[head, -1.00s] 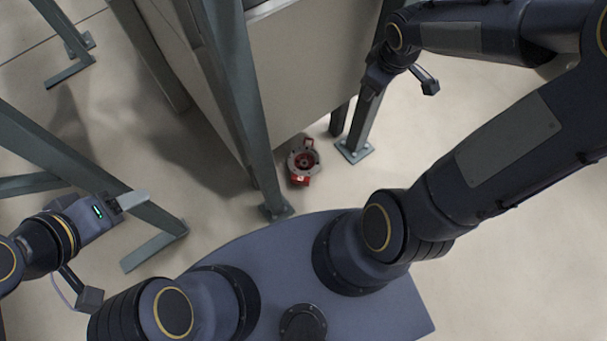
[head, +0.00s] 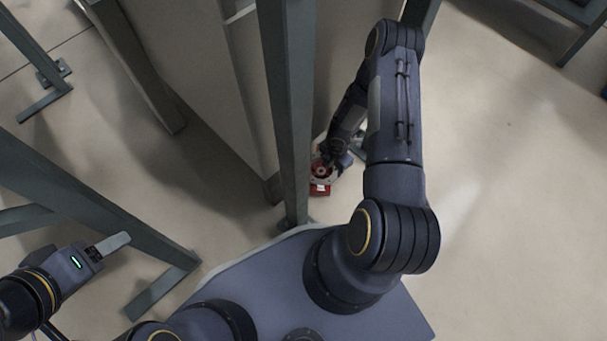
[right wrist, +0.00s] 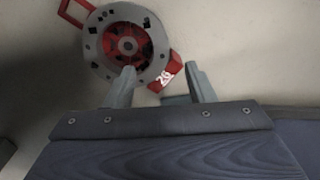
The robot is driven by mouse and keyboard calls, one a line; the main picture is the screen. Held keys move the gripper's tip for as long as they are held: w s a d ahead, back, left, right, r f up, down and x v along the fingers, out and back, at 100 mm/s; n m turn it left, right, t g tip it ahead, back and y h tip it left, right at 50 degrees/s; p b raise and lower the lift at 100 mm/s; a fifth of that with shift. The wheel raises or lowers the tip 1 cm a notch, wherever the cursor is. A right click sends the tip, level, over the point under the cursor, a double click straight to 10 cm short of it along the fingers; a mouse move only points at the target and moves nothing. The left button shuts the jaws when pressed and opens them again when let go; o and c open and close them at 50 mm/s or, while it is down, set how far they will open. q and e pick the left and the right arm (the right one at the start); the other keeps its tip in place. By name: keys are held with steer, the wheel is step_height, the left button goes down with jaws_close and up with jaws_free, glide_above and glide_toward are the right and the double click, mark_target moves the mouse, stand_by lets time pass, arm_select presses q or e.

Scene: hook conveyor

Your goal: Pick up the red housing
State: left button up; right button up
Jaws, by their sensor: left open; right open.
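The red housing (head: 320,176) lies on the floor beside a grey-green steel post. In the right wrist view the housing (right wrist: 147,50) shows a grey ring, a red centre, a red handle loop and a red tab with white marking. My right gripper (right wrist: 160,82) is open, with the red tab appearing between its fingertips; I cannot tell how far above it they are. In the head view my right gripper (head: 335,164) is at the housing and partly covers it. My left gripper (head: 112,243) is open and empty at the lower left, far from the housing.
A steel post (head: 288,110) stands close to the left of the housing, with a beige panel (head: 250,90) behind it. Another steel frame (head: 90,215) stands near my left gripper. The floor at the right (head: 500,200) is clear.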

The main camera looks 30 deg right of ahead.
mark_target(328, 180)
steer(key=f, duration=0.2)
steer(key=a+f+b, duration=0.1)
steer(key=shift+a+f, duration=0.2)
steer(key=shift+f, duration=0.15)
step_height(328, 180, down, 5)
steer(key=b, duration=0.3)
steer(key=shift+w+d+f+b, duration=0.1)
steer(key=shift+d+f+b, duration=0.05)
steer(key=shift+b, duration=0.15)
arm_select(q)
steer(key=f, duration=0.3)
steer(key=a+f, duration=0.1)
steer(key=shift+w+f, duration=0.2)
steer(key=shift+w, duration=0.05)
arm_select(e)
jaws_close()
